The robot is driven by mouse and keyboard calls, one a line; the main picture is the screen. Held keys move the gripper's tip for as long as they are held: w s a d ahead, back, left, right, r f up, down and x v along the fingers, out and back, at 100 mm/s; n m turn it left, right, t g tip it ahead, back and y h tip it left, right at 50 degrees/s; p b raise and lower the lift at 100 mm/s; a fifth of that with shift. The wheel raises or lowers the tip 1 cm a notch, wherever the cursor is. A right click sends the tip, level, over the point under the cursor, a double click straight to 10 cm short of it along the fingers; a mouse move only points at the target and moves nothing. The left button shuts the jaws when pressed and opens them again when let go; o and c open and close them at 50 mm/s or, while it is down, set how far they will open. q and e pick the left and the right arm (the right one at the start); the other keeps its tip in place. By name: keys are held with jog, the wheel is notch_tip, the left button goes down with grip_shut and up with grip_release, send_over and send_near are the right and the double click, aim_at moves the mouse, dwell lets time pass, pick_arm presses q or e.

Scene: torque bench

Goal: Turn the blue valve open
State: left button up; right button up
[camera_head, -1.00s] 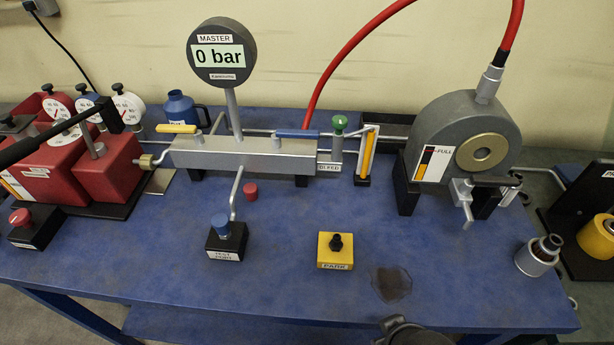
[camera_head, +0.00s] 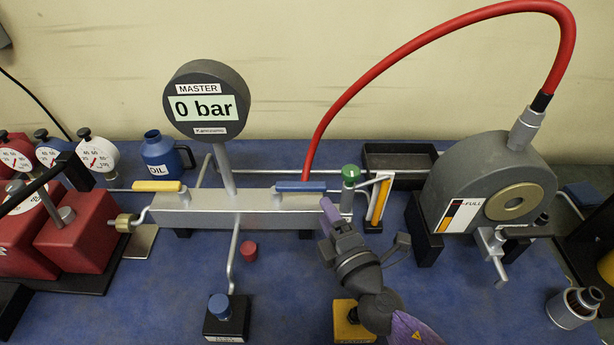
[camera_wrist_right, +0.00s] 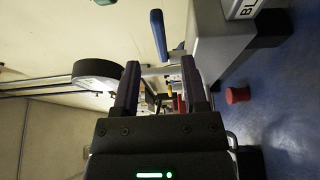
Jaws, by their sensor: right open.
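The blue valve handle (camera_head: 300,186) lies flat along the top of the grey manifold block (camera_head: 253,207), near its right end, in line with the block. My right gripper (camera_head: 328,212) is just in front of and to the right of the handle, apart from it, open and empty. In the right wrist view, the blue handle (camera_wrist_right: 158,35) shows beyond and between the two open fingers (camera_wrist_right: 162,80). The master gauge (camera_head: 206,100) above the block reads 0 bar. My left gripper is out of view.
A green-capped valve (camera_head: 350,176) and a yellow level gauge (camera_head: 380,200) stand close right of the handle. A yellow handle (camera_head: 157,186) is at the block's left end. A red hose (camera_head: 420,46) arches behind. A yellow PARK block (camera_head: 349,328) sits under my right arm.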

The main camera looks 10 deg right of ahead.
aim_at(313, 191)
jog(key=w, duration=0.2)
jog(key=w+a, duration=0.1)
jog(key=w, duration=0.4)
jog(key=shift+w+a, duration=0.25)
jog(key=shift+w, duration=0.05)
grip_shut()
dwell(1.0)
